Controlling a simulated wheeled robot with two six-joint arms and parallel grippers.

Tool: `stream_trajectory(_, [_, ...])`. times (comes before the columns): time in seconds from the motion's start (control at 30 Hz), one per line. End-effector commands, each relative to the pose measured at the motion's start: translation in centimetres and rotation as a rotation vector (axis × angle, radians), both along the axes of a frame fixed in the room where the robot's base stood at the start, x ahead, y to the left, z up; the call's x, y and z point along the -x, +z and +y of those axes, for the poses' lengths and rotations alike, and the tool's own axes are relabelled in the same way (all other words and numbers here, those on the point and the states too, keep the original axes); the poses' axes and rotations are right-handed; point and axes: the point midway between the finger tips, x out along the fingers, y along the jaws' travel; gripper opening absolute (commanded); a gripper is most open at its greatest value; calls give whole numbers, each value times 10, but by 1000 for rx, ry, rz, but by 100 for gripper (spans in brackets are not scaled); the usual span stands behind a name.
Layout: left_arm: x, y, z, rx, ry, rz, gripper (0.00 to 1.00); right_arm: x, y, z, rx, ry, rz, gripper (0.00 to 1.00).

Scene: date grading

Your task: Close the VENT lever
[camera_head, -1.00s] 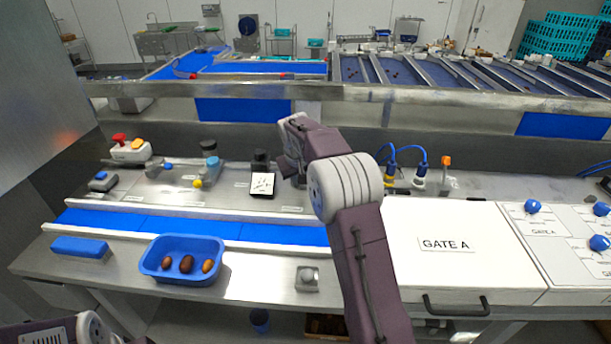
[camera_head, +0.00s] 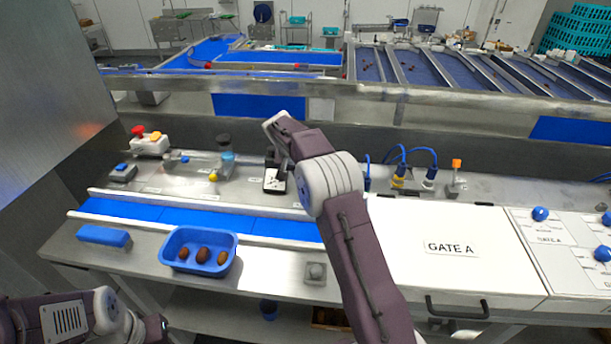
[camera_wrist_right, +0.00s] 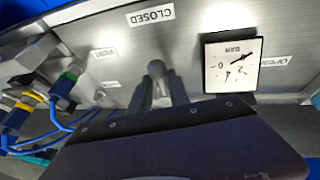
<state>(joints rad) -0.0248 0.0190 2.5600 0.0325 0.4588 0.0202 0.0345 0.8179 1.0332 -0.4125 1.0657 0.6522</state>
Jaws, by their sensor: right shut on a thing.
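My right gripper (camera_wrist_right: 158,92) is shut on a grey lever with a rounded end (camera_wrist_right: 156,70), held between its two fingers in the right wrist view. A label reading CLOSED (camera_wrist_right: 151,14) lies beyond it on the steel panel, upside down. A square dial gauge (camera_wrist_right: 232,66) stands beside it; it also shows in the head view (camera_head: 274,183). In the head view my right gripper (camera_head: 273,157) is just behind the gauge, and the lever is hidden there. Only my left arm shows at the lower left; its fingers are out of view.
A blue tray (camera_head: 164,262) with 3 dates stands in front of the blue conveyor (camera_head: 180,214). Blue cables with connectors (camera_head: 399,178) stand right of my right arm. A GATE A cover (camera_head: 480,225) is further right. A yellow-knobbed fitting (camera_head: 214,176) is left of the gauge.

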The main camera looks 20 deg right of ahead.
Motion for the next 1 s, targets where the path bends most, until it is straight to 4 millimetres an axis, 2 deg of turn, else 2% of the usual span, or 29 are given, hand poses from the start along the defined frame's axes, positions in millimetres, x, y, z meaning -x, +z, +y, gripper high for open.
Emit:
stream_trajectory(0.03, [0,-1,0,0,0,0,36,4,-8,2,-7,-4,21,0])
stream_trajectory(0.27, [0,-1,0,0,0,0,36,4,-8,2,-8,-4,21,0])
stream_trajectory(0.3, [0,-1,0,0,0,0,36,4,-8,2,-8,-4,21,28])
stream_trajectory(0.37, [0,-1,0,0,0,0,36,4,-8,2,-7,-4,20,42])
stream_trajectory(0.73, [0,-3,0,0,0,0,36,3,3,4,-3,0,6,42])
stream_trajectory(1.0, [0,-12,0,0,0,0,36,15,56,26,-5,1,7,42])
